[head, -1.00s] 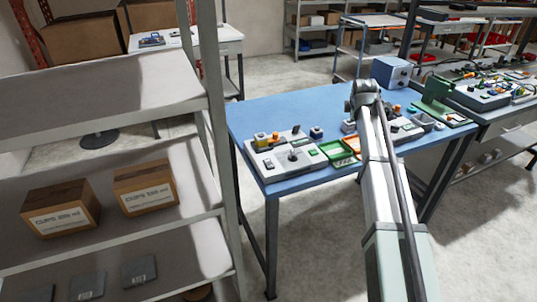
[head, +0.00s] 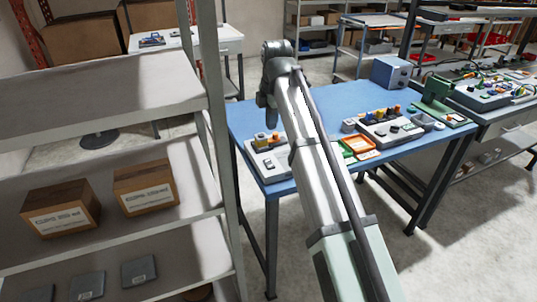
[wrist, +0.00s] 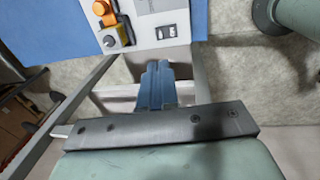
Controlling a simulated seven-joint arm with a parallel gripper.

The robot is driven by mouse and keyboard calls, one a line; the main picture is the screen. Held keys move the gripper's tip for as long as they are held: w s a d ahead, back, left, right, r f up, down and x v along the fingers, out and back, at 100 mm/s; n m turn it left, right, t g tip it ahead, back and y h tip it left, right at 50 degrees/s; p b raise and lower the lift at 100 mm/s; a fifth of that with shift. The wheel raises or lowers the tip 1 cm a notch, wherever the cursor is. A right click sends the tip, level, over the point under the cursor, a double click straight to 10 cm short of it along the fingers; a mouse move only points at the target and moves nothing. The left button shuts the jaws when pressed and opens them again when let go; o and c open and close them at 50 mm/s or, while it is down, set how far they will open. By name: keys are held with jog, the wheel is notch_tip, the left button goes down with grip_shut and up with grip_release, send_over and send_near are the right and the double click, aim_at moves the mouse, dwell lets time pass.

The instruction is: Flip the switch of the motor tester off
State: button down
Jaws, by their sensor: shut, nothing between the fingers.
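A grey control box (head: 268,158) with yellow and orange parts stands at the front left of the blue table; my arm hides its right part. A second control box (head: 385,128) with orange and yellow knobs stands further right. I cannot read which is the motor tester. In the wrist view a light box panel (wrist: 155,22) shows an orange knob (wrist: 101,8), a yellow-framed part (wrist: 112,28) and a small label. My gripper (wrist: 157,66) is shut and empty, its blue fingertips just below the panel's edge in the picture, apart from it as far as I can tell.
Green and orange trays (head: 358,144) lie between the boxes. A blue-grey box (head: 390,72) stands at the back of the blue table (head: 335,103), and a green stand (head: 438,92) at its right. Shelving with cartons (head: 145,187) stands close on the left.

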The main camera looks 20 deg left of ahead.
aim_at(268, 161)
jog(key=shift+s+f, duration=0.1)
dwell(0.3)
jog(key=f, duration=0.4)
jog(key=w+a+f, duration=0.1)
jog(key=f, duration=0.8)
jog(key=shift+w+a+f, duration=0.2)
jog(key=shift+f, duration=0.15)
jog(key=shift+f, duration=0.2)
jog(key=shift+s+d+r, duration=0.1)
jog(key=shift+s+d, duration=0.4)
jog(key=shift+d, duration=0.05)
jog(key=shift+r, duration=0.1)
notch_tip(268, 161, up, 14)
jog(key=s+d, duration=0.1)
jog(key=shift+s+d, duration=0.15)
dwell(0.7)
